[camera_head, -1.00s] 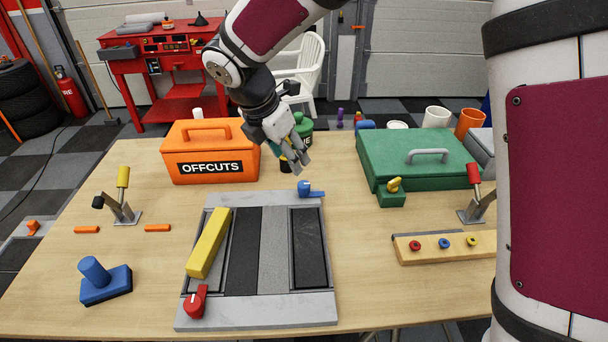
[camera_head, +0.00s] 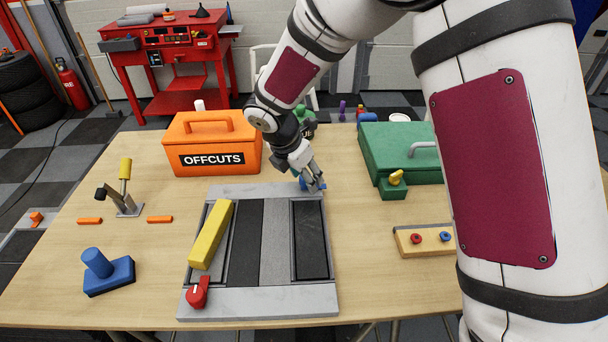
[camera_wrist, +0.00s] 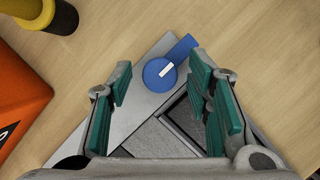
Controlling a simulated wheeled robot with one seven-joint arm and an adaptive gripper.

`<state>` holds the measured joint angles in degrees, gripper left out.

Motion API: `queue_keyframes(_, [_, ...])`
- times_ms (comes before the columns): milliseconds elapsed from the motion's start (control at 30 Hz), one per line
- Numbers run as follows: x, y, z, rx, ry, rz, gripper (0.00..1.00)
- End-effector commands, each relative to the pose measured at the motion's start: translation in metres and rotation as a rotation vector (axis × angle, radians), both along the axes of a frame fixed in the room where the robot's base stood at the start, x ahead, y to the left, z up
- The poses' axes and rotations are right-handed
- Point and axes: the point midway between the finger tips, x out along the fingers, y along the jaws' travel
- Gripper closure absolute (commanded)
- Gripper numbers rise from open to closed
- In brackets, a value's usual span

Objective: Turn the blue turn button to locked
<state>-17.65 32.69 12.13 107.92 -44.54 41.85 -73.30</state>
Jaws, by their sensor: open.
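The blue turn button (camera_wrist: 160,75) sits at a corner of the grey frame (camera_wrist: 130,110). In the wrist view its round hub carries a white line, and its blue arm points to the upper right, past the frame's edge. In the head view the blue button (camera_head: 304,184) is partly hidden by my gripper (camera_head: 316,186), which is down at it. In the wrist view my gripper (camera_wrist: 165,95) is open, with teal finger pads on both sides of the button and a gap around it. I cannot tell whether a finger touches it. A red turn button (camera_head: 197,292) sits at the near left corner.
An orange OFFCUTS box (camera_head: 212,146) stands behind left, and a green case (camera_head: 400,150) behind right. A yellow bar (camera_head: 211,235) lies on the frame. A toggle clamp (camera_head: 122,190) and a blue-handled block (camera_head: 108,273) stand at left.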

Motion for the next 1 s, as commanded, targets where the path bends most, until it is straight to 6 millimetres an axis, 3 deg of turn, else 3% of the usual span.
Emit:
queue_keyframes(67, [0.0,0.0,0.0001,0.0,0.0,0.0,0.54])
queue_keyframes(100, [-0.0001,0.0,0.0001,0.0,0.0,0.0,0.59])
queue_keyframes(300, [-0.0001,0.0001,0.0003,0.0,0.0,0.0,1.0])
queue_keyframes(667, [0.0005,0.0005,-0.0001,0.001,-0.001,-0.039,1.0])
queue_keyframes(1000, [0.0026,0.0014,-0.0007,-0.001,-0.001,-0.262,1.0])
